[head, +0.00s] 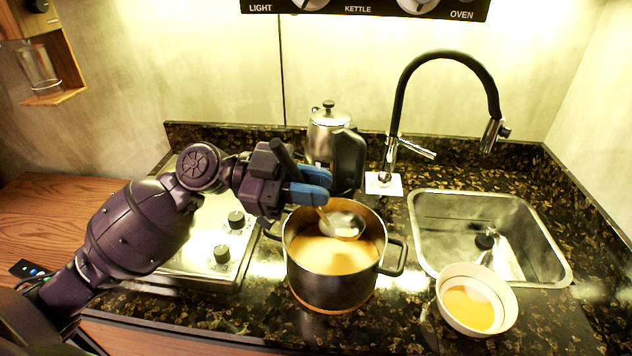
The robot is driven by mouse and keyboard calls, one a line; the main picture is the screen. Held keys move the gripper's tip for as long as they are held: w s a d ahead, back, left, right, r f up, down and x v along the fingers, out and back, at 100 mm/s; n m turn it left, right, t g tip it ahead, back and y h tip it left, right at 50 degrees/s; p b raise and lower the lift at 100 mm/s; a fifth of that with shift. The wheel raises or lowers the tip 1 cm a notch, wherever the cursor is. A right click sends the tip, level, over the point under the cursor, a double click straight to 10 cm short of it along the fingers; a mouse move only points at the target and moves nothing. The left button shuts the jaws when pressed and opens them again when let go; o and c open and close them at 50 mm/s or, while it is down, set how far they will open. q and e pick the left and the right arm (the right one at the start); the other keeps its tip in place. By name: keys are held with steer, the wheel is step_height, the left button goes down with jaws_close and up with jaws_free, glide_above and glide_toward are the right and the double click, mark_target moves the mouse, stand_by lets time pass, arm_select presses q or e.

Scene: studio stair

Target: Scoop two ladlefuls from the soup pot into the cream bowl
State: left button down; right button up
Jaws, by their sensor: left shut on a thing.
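The dark soup pot (334,289) stands on the counter and holds orange-tan soup. My left gripper (322,188) is over the pot's back rim, shut on the ladle (343,227). The ladle's bowl is inside the pot, above or at the soup's surface; I cannot tell if it touches. My right gripper does not show.
A metal kettle (328,121) with a black handle stands behind the pot. A steel sink (440,226) with a tall black faucet (398,95) is at the right. A stove top (208,262) with knobs lies left. Dark counter separates pot and bowl.

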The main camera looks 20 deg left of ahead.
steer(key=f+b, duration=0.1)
steer(key=b, duration=0.1)
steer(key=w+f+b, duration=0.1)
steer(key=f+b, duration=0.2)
steer(key=b, duration=0.1)
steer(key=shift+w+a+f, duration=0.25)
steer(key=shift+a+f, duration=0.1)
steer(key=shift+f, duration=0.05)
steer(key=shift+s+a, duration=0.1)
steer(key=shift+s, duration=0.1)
stand_by(0.7)
